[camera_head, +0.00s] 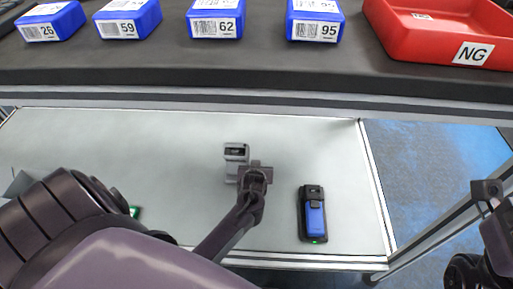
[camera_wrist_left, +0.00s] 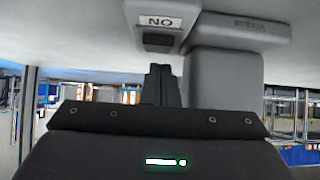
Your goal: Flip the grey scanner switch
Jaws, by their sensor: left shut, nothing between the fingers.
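The grey scanner (camera_head: 236,152) stands on the pale lower table, left of the picture's middle, partly hidden by my left gripper. In the left wrist view its grey body (camera_wrist_left: 222,75) fills the upper right, with a white label that looks upside down. A dark switch (camera_wrist_left: 158,42) sits beside that label. My left gripper (camera_head: 256,172) is shut and empty, right at the scanner. Its fingertips (camera_wrist_left: 161,72) are close to the switch; I cannot tell whether they touch. My right gripper (camera_head: 487,190) is at the right edge, partly cut off, its jaws unclear.
A blue-and-black handheld device (camera_head: 314,215) lies on the table right of my left gripper. A dark shelf (camera_head: 270,62) along the back carries several blue numbered boxes (camera_head: 215,20) and a red NG bin (camera_head: 440,35). The table's left part is mostly clear.

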